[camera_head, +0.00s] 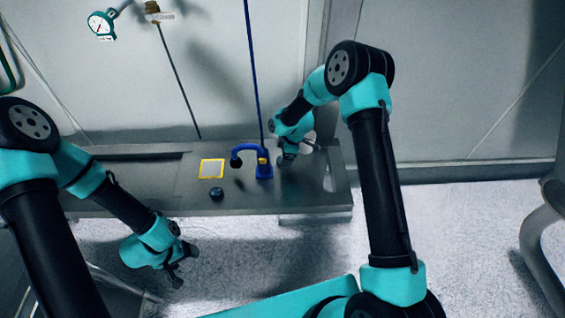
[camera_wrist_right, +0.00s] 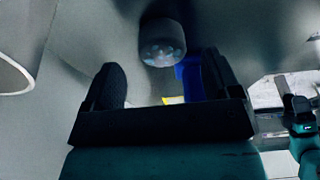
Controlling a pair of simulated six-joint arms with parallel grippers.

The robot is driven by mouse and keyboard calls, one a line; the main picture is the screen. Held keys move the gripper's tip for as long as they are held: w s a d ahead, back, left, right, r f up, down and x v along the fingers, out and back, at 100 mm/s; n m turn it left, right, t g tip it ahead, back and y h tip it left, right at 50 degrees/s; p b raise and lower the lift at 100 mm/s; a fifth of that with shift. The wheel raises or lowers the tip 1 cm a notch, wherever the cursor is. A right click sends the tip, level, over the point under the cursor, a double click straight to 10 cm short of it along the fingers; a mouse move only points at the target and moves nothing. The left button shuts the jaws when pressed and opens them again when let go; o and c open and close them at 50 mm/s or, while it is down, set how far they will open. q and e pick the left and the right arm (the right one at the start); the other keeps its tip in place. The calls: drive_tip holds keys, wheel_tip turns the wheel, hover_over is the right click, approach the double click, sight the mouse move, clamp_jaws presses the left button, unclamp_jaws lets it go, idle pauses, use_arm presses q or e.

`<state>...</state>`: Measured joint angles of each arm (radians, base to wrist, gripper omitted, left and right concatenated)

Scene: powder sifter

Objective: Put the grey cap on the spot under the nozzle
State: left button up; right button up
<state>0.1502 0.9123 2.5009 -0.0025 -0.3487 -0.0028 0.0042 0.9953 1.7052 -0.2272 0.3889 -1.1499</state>
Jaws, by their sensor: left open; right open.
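A small dark grey round cap (camera_head: 216,193) sits on the metal bench near its front edge, in front of the yellow-framed square. A blue curved pipe (camera_head: 247,147) stands to its right; its dark nozzle end (camera_head: 236,161) points down over the bench, and a dark patch (camera_head: 239,184) shows below it. My left gripper (camera_head: 178,270) is open and empty, in front of the bench, left of the cap and apart from it. My right gripper (camera_head: 284,163) is open beside the pipe's right side. The right wrist view shows a grey cylinder (camera_wrist_right: 162,42) beyond the open fingers; I cannot tell which part it is.
The yellow-framed pale square (camera_head: 211,159) lies on the bench (camera_head: 120,205) left of the pipe. A tall blue rod (camera_head: 252,70) rises behind the pipe. A pale round thing (camera_head: 309,141) is close to my right gripper. The bench's left part is largely bare.

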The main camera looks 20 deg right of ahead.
drive_tip(key=shift+x, duration=1.95)
drive_tip(key=shift+s+a+r, duration=0.1)
drive_tip(key=shift+a, duration=0.05)
drive_tip(key=shift+c, duration=0.4)
drive_tip(key=c, duration=0.9)
